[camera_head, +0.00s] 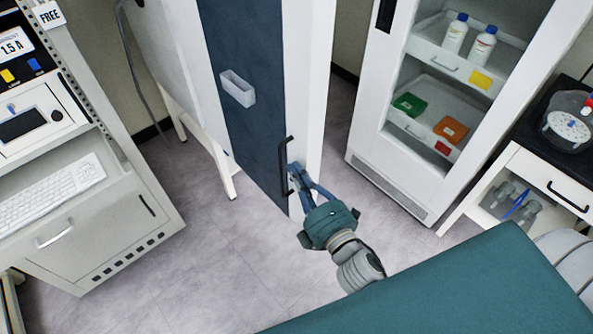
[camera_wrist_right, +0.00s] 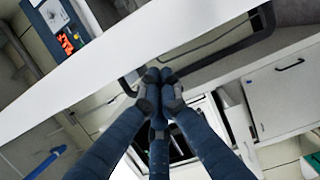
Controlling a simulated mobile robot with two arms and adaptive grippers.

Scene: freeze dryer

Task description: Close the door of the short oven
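A tall dark-blue door (camera_head: 243,75) with a white edge strip stands at the top middle of the head view. I take it to be the oven's door; how far it stands open is not clear. Its black bar handle (camera_head: 283,160) is near the lower right edge, and shows in the right wrist view (camera_wrist_right: 215,58). My right gripper (camera_head: 299,178) is at the handle's lower part. In the right wrist view its fingertips (camera_wrist_right: 160,78) are nearly together and overlap the bar, apparently shut on it. My left gripper is not in view.
A white cabinet (camera_head: 365,130) with bottles and coloured boxes stands to the right. A white bench unit (camera_head: 75,235) with a keyboard (camera_head: 50,192) is at left. A black-topped counter (camera_head: 560,130) is at far right. Grey floor (camera_head: 220,270) between them is clear.

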